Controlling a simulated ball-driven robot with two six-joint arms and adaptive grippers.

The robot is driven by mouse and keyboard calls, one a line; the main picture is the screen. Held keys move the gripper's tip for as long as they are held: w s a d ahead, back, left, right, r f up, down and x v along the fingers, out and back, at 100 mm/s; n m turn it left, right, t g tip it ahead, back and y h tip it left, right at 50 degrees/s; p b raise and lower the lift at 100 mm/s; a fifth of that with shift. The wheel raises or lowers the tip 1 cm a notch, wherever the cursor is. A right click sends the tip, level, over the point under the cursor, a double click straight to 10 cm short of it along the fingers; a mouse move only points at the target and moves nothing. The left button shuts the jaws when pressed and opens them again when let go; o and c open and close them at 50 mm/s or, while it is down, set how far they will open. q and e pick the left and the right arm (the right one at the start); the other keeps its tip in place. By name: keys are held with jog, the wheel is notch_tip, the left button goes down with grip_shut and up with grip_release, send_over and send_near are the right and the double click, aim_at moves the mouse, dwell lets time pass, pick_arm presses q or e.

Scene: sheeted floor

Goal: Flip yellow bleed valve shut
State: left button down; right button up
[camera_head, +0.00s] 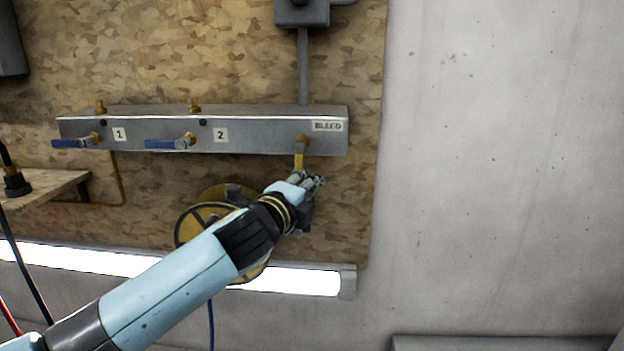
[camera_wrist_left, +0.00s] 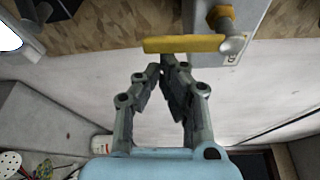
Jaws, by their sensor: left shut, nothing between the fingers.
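The yellow bleed valve handle (camera_head: 299,160) hangs straight down from its brass fitting under the BLEED label, at the right end of the grey manifold (camera_head: 260,138). In the left wrist view the yellow handle (camera_wrist_left: 185,44) lies across the top, joined to the fitting at its right. My left gripper (camera_head: 316,181) is at the handle's lower end in the head view and partly covers what is behind it. In the wrist view the left gripper's fingertips (camera_wrist_left: 164,63) are together and empty, close to the handle; I cannot tell if they touch it. My right gripper is not in view.
Two blue-handled valves, 1 (camera_head: 76,143) and 2 (camera_head: 168,144), sit left on the manifold. A yellow reel (camera_head: 190,226) is behind my left arm. A bright light strip (camera_head: 90,261) runs below. The wall at right is bare.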

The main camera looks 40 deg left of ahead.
pick_arm(q)
jog(key=s+a+r+m+g+y+p, duration=0.3)
jog(key=a+m+p, duration=0.4)
jog(key=p, duration=1.7)
jog(key=shift+s+r+m+g, duration=0.55)
jog(key=shift+m+g, duration=0.35)
jog(key=shift+m, duration=1.5)
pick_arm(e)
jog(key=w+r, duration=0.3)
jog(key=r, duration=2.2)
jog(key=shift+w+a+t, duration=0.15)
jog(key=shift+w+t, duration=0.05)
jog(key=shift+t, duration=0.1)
pick_arm(q)
jog(key=shift+s+a, duration=0.1)
jog(key=shift+a, duration=0.05)
jog(key=shift+f, duration=0.1)
